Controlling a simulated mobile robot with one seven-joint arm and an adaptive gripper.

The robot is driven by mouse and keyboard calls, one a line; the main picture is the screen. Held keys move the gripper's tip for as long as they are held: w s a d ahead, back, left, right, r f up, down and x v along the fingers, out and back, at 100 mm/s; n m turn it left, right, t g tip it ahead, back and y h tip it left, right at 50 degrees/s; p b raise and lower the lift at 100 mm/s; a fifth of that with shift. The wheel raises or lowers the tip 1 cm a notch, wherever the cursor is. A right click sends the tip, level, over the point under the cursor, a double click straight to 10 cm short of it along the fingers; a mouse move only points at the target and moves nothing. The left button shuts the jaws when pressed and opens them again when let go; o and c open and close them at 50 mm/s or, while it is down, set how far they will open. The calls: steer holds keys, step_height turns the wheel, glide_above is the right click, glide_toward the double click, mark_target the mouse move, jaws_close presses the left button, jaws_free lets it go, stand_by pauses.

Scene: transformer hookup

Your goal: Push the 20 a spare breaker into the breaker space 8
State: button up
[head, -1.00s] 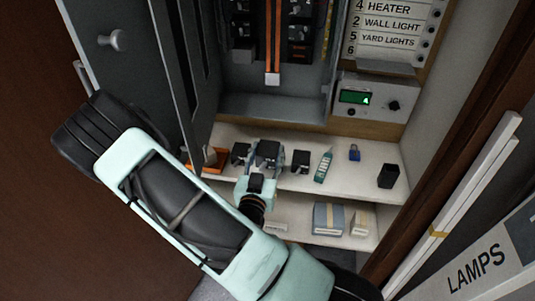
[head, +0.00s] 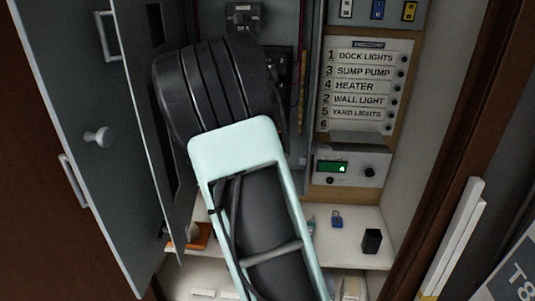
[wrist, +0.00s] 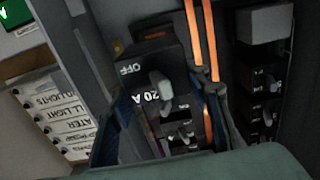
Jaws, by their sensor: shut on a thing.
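In the wrist view, the black 20 A breaker (wrist: 145,70) is held between the fingers of my gripper (wrist: 164,92). It has a grey toggle and the words OFF and 20 A. It looks tilted in the picture, in front of the breaker panel. Whether it touches the panel cannot be told. In the head view my arm covers my gripper, the held breaker and much of the panel. Breaker space 8 cannot be picked out in either view.
Installed breakers (wrist: 262,85) stand in a column at the right of the wrist view, beside orange bars (wrist: 205,40). The open cabinet door (head: 75,130) is left of my arm. A label board (head: 362,85) and meter box (head: 350,168) are right. The shelf holds a padlock (head: 337,219).

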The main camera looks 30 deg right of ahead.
steer(key=shift+f+b, duration=0.1)
steer(key=shift+b, duration=0.3)
steer(key=shift+b+x, duration=1.4)
steer(key=shift+x, duration=1.6)
steer(key=shift+b, duration=0.4)
steer(key=shift+b+x, duration=0.9)
steer(key=shift+x, duration=0.7)
steer(key=shift+s, duration=0.1)
steer(key=o, duration=1.3)
